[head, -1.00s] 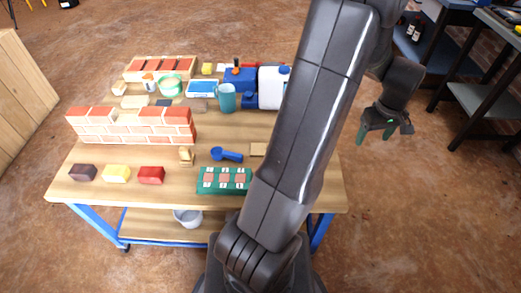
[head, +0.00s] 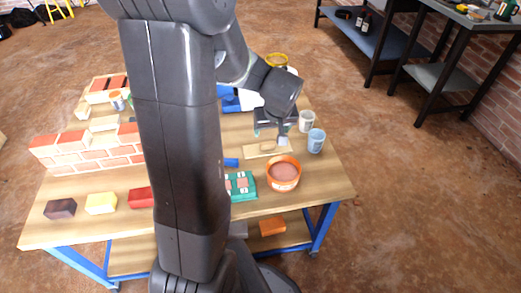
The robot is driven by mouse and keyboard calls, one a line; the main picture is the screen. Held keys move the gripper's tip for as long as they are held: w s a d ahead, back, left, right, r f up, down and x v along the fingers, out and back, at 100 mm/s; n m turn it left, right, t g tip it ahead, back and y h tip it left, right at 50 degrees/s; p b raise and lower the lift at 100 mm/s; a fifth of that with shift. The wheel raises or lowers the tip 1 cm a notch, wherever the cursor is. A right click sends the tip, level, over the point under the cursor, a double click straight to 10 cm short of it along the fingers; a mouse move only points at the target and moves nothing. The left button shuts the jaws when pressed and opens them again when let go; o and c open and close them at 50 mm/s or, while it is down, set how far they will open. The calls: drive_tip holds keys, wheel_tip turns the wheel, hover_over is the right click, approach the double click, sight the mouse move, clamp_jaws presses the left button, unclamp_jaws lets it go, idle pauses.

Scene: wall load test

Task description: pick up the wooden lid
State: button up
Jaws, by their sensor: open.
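A flat, pale wooden piece (head: 255,151) with a small raised part on top lies on the table, right of its middle; it looks like the wooden lid, though I cannot be certain. My gripper (head: 270,134) points down just above and behind this piece. It is open, with its fingertips apart and nothing seen between them. I cannot tell whether a fingertip touches the piece. My arm hides the middle of the table.
An orange tub (head: 284,185) with brownish contents stands in front of the wooden piece. A blue cup (head: 316,141) and a grey cup (head: 306,121) stand to its right. A green tray (head: 243,194) is at front left. A brick wall (head: 90,154) stands at the left.

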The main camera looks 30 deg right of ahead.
sight(268, 143)
drive_tip(key=b+x, duration=0.2)
drive_tip(key=x, duration=0.9)
